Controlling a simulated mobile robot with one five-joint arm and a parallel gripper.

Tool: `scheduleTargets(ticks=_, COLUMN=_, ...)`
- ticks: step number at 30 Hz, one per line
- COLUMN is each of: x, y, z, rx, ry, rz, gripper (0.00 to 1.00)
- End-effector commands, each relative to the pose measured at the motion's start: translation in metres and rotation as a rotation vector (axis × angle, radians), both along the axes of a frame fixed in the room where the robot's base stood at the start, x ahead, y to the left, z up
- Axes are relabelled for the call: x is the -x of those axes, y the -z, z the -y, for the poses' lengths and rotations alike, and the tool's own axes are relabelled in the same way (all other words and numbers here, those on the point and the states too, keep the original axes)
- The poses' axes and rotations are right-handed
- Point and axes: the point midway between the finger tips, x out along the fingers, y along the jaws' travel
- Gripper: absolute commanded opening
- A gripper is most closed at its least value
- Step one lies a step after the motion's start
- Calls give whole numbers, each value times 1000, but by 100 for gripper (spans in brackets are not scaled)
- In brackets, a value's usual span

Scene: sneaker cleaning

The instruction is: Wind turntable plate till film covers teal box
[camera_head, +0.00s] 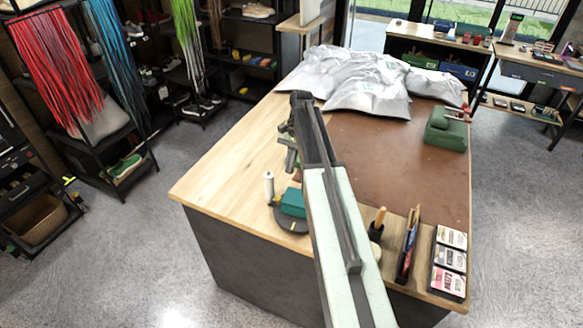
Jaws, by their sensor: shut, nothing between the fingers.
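A teal box (293,203) sits on a dark round turntable plate (291,224) near the left front of the wooden workbench. A white upright roll (269,187), which looks like the film, stands at the plate's left edge. I cannot make out film on the box; its top shows teal. My arm crosses in front and hides the right side of the plate and box. My gripper (291,160) is partly hidden by my arm, beyond the box and apart from it. It is shut and empty.
The workbench (220,165) carries a brown mat (400,170), silvery wrapped bundles (365,82) at the back and a green device (446,130) at right. A brush holder (376,232), an upright rack (408,245) and a card tray (449,262) line the front right. Bare wood lies left of the plate.

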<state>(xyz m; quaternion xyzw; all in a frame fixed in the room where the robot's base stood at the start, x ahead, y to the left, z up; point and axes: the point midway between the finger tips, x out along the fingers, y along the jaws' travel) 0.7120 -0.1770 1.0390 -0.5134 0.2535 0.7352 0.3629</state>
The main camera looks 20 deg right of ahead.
Motion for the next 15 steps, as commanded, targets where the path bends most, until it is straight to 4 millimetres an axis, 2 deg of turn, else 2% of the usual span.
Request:
scheduleTargets(ticks=1, x=4, y=22, z=-3, rx=0, ry=0, rz=0, gripper=0)
scheduleTargets(ticks=7, x=13, y=64, z=-15, rx=0, ry=1, rz=0, gripper=0)
scheduleTargets(ticks=8, x=15, y=66, z=-18, rx=0, ry=0, rz=0, gripper=0)
scheduleTargets(ticks=9, x=23, y=57, z=-27, rx=0, ry=-1, rz=0, gripper=0)
scheduleTargets(ticks=15, x=37, y=56, z=-45, rx=1, ry=1, rz=0, gripper=0)
